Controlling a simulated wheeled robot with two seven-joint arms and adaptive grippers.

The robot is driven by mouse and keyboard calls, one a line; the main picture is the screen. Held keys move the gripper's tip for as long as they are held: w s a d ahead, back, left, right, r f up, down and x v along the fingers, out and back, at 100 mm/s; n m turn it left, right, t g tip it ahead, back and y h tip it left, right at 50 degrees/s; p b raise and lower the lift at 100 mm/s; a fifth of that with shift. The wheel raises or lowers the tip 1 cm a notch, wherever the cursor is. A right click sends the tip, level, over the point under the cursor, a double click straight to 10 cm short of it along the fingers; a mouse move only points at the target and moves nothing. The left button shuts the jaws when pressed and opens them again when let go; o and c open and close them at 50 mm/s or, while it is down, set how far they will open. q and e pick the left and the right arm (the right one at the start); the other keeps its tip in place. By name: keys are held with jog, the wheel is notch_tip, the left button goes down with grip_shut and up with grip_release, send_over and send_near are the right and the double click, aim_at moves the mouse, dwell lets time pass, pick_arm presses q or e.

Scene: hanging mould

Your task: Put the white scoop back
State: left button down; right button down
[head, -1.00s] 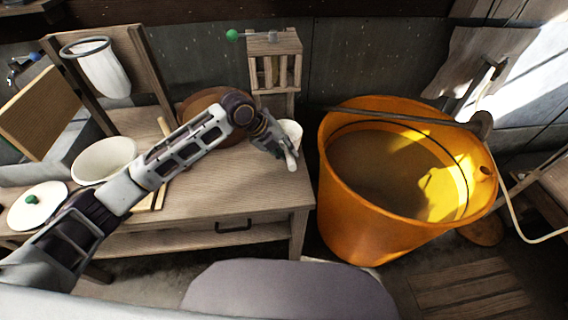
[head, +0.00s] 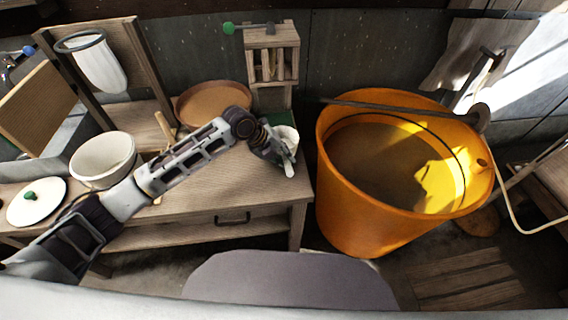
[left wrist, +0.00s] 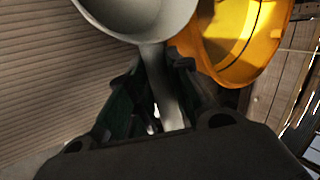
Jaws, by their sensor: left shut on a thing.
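The white scoop (head: 285,136) is in my left gripper (head: 282,156), over the right end of the wooden table. Its pale handle (head: 289,169) shows at the fingers. In the left wrist view the scoop's round bowl (left wrist: 140,14) is beyond the fingertips, and its handle (left wrist: 158,82) runs back between the shut fingers (left wrist: 156,80). Whether the scoop touches the table or the green patch (head: 281,119) behind it, I cannot tell. My right gripper is not in view.
A large orange bucket (head: 345,195) stands right of the table (head: 230,195). A small wooden rack (head: 272,38) stands behind the scoop. A brown round dish (head: 212,100), a white pot (head: 100,165) and a white lid (head: 38,205) are further left.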

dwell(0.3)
pick_arm(q)
jog(key=shift+f, duration=2)
jog(key=c, duration=1.3)
grip_release()
jog(key=v, duration=1.2)
jog(key=shift+s, duration=0.1)
